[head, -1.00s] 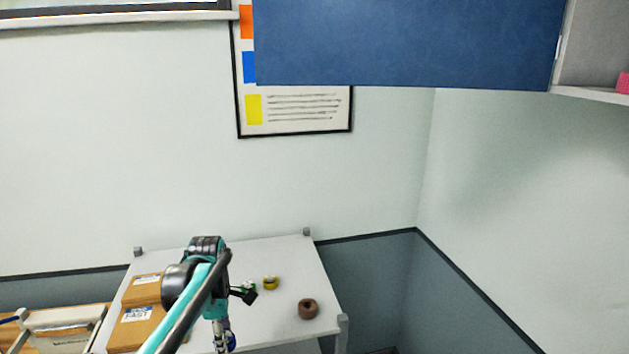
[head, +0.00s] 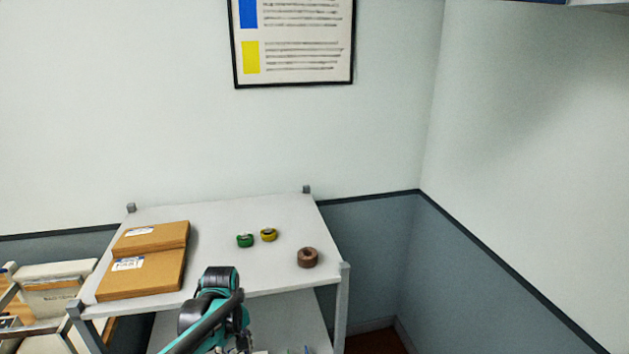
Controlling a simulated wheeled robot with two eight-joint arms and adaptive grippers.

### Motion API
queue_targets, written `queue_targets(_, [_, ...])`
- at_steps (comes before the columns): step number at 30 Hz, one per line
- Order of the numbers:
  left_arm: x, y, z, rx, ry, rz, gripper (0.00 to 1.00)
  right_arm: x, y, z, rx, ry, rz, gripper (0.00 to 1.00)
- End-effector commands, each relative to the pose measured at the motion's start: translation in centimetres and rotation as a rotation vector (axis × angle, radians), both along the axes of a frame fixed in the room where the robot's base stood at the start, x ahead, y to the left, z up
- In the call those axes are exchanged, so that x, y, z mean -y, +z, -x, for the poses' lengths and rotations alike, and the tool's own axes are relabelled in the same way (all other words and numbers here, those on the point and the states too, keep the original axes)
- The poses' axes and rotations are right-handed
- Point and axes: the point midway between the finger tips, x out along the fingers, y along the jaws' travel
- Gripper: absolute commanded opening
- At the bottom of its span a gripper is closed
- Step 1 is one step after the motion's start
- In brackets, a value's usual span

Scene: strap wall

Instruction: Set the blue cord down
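My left arm comes in at the bottom of the head view, in front of the shelf unit's top board (head: 230,215). Only the start of my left gripper (head: 244,344) shows at the bottom edge. Its fingertips are cut off, so I cannot tell whether it holds anything. No blue cord can be made out for sure. A small bluish thing (head: 306,350) on the lower shelf (head: 290,318) is cut by the bottom edge and too small to name. My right gripper is not in view.
Two brown cardboard boxes (head: 140,278) lie at the left of the top board. A green roll (head: 245,240), a yellow roll (head: 269,235) and a brown roll (head: 308,257) lie to their right. Shelf posts (head: 342,305) rise at the corners. A framed poster (head: 295,50) hangs behind.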

Motion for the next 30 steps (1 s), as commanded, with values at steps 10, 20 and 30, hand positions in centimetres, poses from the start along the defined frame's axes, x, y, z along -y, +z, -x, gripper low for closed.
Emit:
queue_targets(10, [1.3, -15.2, 3.6, 0.0, -0.604, 0.001, 0.16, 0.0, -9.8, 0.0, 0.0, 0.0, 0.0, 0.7])
queue_targets(20, [1.7, -18.8, 5.1, 0.0, -0.82, 0.001, 0.16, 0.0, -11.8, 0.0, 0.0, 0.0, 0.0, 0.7])
queue_targets(30, [1.7, -18.7, 5.1, 0.0, -0.821, 0.001, 0.16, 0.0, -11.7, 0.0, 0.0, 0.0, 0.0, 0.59])
